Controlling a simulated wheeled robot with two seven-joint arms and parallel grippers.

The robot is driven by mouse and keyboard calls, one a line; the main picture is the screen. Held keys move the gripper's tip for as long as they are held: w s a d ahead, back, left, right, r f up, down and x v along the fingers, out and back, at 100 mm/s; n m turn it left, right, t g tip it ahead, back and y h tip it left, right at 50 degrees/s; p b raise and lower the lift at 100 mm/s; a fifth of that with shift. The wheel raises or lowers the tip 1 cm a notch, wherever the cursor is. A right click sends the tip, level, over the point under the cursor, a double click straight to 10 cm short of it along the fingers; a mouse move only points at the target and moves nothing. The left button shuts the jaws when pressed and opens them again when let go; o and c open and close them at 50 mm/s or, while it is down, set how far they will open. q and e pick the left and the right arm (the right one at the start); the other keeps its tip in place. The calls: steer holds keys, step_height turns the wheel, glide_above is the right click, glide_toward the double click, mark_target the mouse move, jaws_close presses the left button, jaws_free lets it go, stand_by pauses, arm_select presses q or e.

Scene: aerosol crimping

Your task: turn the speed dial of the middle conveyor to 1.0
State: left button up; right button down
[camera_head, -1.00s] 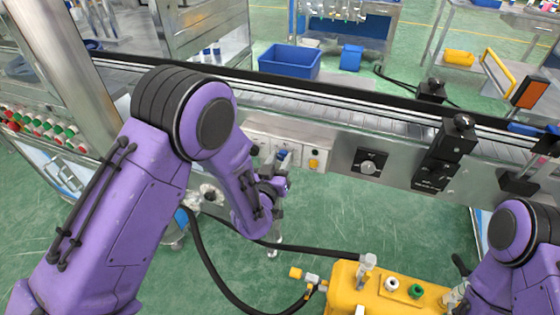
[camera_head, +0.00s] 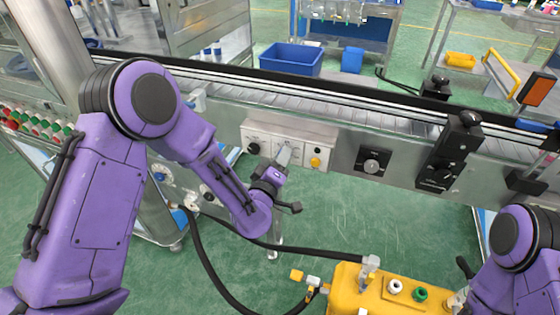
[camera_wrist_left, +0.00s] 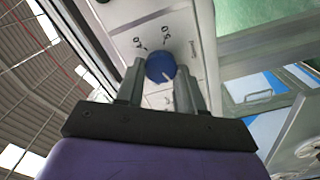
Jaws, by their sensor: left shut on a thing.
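The white control panel (camera_head: 262,130) is fixed to the front side of the conveyor in the head view. My left gripper (camera_head: 284,155) reaches up to its middle and hides the dial there. In the left wrist view the blue round dial (camera_wrist_left: 160,67) sits between the two grey fingers of my left gripper (camera_wrist_left: 160,85), which is shut on it. A white pointer mark shows on the dial's lower right. Small printed scale marks lie around its upper side, too small to read surely. My right arm (camera_head: 510,240) is at the lower right; its fingers are not clear.
A dark knob (camera_head: 253,148) and a yellow button (camera_head: 315,162) flank the dial on the panel. A yellow box (camera_head: 385,295) with a black hose stands below. Green floor is open between.

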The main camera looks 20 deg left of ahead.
arm_select(q)
steer(key=shift+n, duration=0.8)
steer(key=shift+d, duration=0.1)
steer(key=o, duration=1)
steer(key=shift+w, duration=0.1)
steer(key=shift+o, duration=0.2)
steer(key=shift+f, duration=0.1)
steer(key=s+b, duration=0.3)
steer(key=s, duration=0.7)
steer(key=shift+s, duration=0.25)
